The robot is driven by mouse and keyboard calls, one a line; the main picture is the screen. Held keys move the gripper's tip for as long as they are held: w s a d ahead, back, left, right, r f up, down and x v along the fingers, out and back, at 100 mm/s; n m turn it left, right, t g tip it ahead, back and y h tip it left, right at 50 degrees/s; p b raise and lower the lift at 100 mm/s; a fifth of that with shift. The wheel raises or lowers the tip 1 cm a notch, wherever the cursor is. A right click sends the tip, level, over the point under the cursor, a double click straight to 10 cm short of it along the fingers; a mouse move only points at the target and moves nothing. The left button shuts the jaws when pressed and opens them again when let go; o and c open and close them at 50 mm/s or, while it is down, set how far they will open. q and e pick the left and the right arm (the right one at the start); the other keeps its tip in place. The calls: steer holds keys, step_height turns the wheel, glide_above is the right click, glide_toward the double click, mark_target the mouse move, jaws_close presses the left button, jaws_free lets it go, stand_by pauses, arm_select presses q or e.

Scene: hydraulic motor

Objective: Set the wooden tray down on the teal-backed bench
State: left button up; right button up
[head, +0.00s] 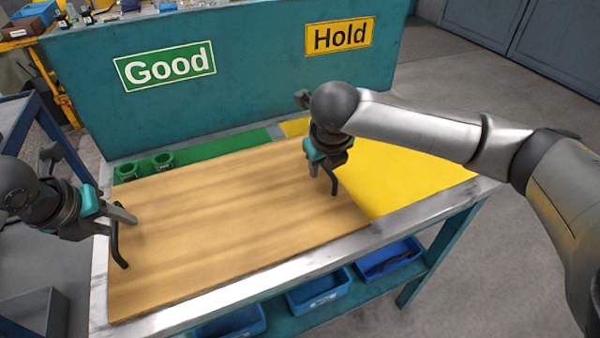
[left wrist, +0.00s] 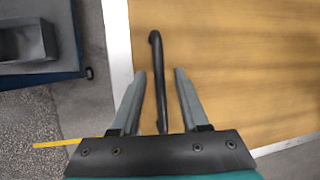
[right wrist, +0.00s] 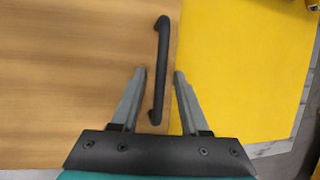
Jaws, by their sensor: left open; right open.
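The wooden tray (head: 225,225) lies on the teal-backed bench (head: 245,290), over the green area and part of the yellow one. It has a dark handle at each short end. My left gripper (head: 130,222) is open at the left handle (left wrist: 158,80), with a finger on each side of it. My right gripper (head: 325,172) is open at the right handle (right wrist: 160,70), its fingers also on both sides. In both wrist views the handles stand clear of the fingers. The tray's underside is hidden.
The teal back panel (head: 255,75) carries a green Good sign (head: 165,67) and a yellow Hold sign (head: 339,36). The yellow area (head: 410,175) is bare on the right. Blue bins (head: 320,290) sit on the lower shelf.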

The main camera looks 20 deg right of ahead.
steer(key=shift+r, duration=0.2)
arm_select(q)
steer(key=v, duration=1.1)
steer(key=shift+r, duration=0.2)
arm_select(e)
steer(key=v, duration=1.1)
steer(key=shift+s+r, duration=0.2)
steer(key=shift+r, duration=0.05)
arm_select(q)
steer(key=shift+s, duration=0.15)
